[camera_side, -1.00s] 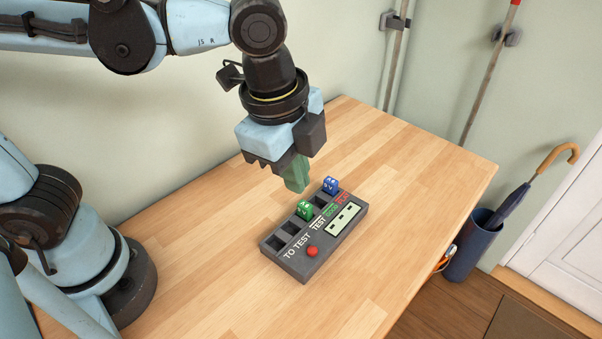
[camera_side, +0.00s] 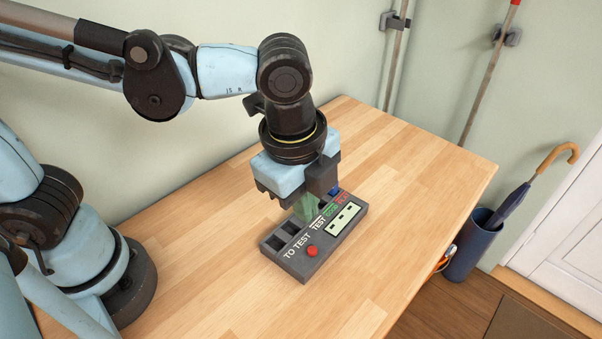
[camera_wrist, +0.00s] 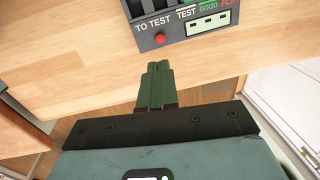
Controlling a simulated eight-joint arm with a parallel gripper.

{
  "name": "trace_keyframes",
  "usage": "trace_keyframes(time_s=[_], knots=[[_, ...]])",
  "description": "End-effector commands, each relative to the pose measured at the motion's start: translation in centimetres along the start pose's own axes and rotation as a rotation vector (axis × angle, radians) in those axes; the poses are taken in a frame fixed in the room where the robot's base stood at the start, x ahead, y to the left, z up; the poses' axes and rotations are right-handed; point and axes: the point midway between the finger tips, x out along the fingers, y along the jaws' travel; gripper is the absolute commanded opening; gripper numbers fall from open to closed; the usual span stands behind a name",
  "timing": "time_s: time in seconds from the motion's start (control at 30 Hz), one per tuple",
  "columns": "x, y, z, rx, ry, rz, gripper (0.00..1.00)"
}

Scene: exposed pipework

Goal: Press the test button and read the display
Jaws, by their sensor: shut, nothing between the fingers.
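The grey tester box (camera_side: 294,266) lies on the table. Its red button (camera_side: 312,251) stands at the front, beside the words TO TEST; the button also shows in the wrist view (camera_wrist: 160,39). The pale display (camera_side: 343,219) has a few small dark marks and no reading I can make out; it also shows in the wrist view (camera_wrist: 208,25). My gripper (camera_side: 306,212) is shut and empty, its green fingers low over the slot row, left of the display. A blue block (camera_side: 334,190) is partly hidden behind my gripper. The green block is hidden or indistinguishable behind the fingers.
The wooden table (camera_side: 410,180) is clear around the box. A blue bin (camera_side: 470,250) with an umbrella (camera_side: 510,205) stands on the floor beyond the table's right edge. Poles lean on the back wall.

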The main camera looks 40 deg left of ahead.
Motion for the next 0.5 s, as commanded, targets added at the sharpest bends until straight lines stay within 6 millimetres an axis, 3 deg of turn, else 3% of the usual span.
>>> trace_keyframes(time_s=[0.5], knots=[[7.1, -0.1, 0.0, -0.001, 0.0, -0.001, 0.0]])
